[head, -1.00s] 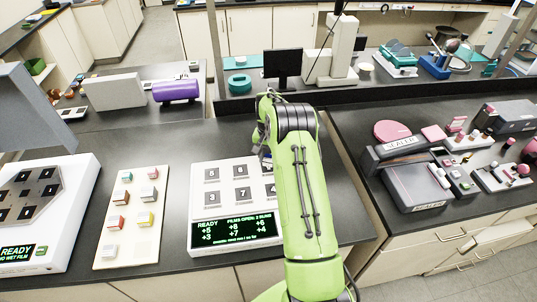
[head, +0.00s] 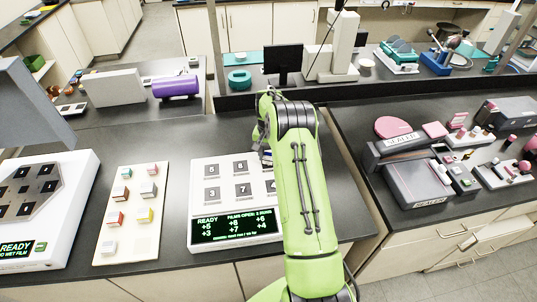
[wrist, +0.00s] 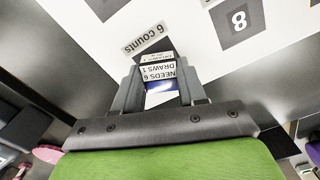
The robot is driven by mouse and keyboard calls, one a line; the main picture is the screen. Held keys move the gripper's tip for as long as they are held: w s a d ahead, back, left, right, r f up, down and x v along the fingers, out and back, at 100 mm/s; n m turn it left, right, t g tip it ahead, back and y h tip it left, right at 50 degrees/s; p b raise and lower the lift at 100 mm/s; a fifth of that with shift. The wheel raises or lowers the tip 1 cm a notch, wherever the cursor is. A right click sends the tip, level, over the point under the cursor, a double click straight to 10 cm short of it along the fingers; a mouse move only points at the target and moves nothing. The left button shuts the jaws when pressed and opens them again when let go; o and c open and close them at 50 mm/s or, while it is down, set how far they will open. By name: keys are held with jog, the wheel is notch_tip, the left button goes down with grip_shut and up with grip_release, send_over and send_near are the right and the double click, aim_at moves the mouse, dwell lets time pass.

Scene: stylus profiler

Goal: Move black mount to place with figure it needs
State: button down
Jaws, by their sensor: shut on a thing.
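My gripper (wrist: 158,88) is shut on a small piece with a white label (wrist: 158,72) reading "NEEDS 6" and "DRAWS 1". A "6 counts" label (wrist: 146,37) lies just beyond the fingertips, and a dark square marked 8 (wrist: 238,20) is to the right.
A grey sealer (head: 415,190) stands on the right bench. Bare black worktop lies behind the panel.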

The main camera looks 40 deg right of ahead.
aim_at(269, 156)
jog(key=shift+f+b, duration=0.4)
jog(key=shift+f, duration=0.15)
jog(key=c, duration=0.5)
grip_release()
jog(key=shift+c, duration=0.2)
jog(key=shift+c, duration=0.5)
notch_tip(269, 156, up, 8)
jog(key=p, duration=0.4)
jog(key=shift+f+p, duration=0.25)
jog(key=shift+p, duration=0.05)
jog(key=shift+f, duration=0.1)
